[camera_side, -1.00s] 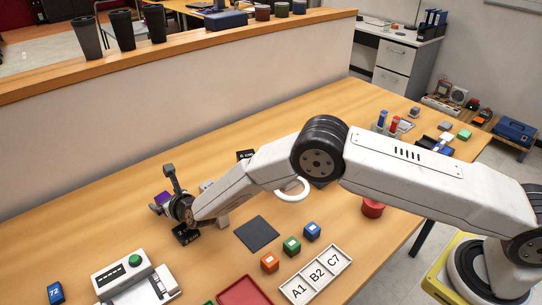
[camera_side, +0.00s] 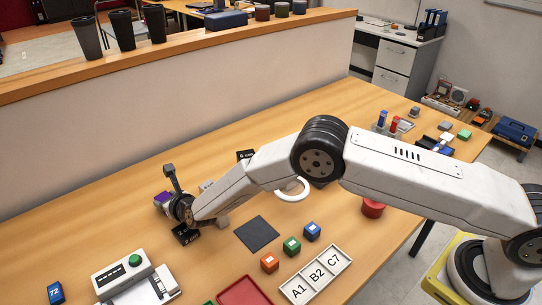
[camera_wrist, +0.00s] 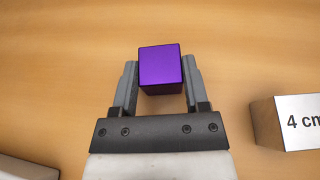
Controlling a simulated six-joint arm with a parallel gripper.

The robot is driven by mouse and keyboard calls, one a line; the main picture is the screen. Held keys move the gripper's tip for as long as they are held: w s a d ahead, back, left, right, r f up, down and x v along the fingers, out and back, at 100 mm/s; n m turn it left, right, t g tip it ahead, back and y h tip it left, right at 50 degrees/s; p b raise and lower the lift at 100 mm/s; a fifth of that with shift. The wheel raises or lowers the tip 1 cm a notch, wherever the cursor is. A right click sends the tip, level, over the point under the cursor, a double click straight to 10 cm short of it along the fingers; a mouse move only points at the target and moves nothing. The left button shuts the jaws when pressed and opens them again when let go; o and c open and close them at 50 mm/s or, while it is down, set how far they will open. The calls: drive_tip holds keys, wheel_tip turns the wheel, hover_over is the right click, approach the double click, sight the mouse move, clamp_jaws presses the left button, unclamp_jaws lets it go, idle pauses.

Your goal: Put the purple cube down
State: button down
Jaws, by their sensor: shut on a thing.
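The purple cube (camera_wrist: 160,66) is between the two fingers of my gripper (camera_wrist: 160,84) in the wrist view, with a finger against each side. My gripper is shut on it. In the side view the purple cube (camera_side: 162,198) shows only in part, behind my gripper (camera_side: 166,205) at the left middle of the table. I cannot tell from these views whether the cube touches the table.
A block marked "4 cm" (camera_wrist: 290,122) stands right of my gripper in the wrist view. In the side view a dark square mat (camera_side: 257,234), orange (camera_side: 269,263), green (camera_side: 291,246) and blue (camera_side: 312,231) cubes, and a lettered tray (camera_side: 316,275) lie to the right.

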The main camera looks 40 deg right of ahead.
drive_tip(key=shift+r, duration=0.25)
drive_tip(key=shift+r, duration=1.3)
drive_tip(key=shift+s+r, duration=0.15)
drive_tip(key=shift+r, duration=0.15)
drive_tip(key=s+d+r, duration=0.5)
drive_tip(key=s+r, duration=0.4)
drive_tip(key=s, duration=0.3)
drive_tip(key=shift+s+r, duration=0.2)
drive_tip(key=shift+s, duration=0.15)
drive_tip(key=shift+d, duration=0.1)
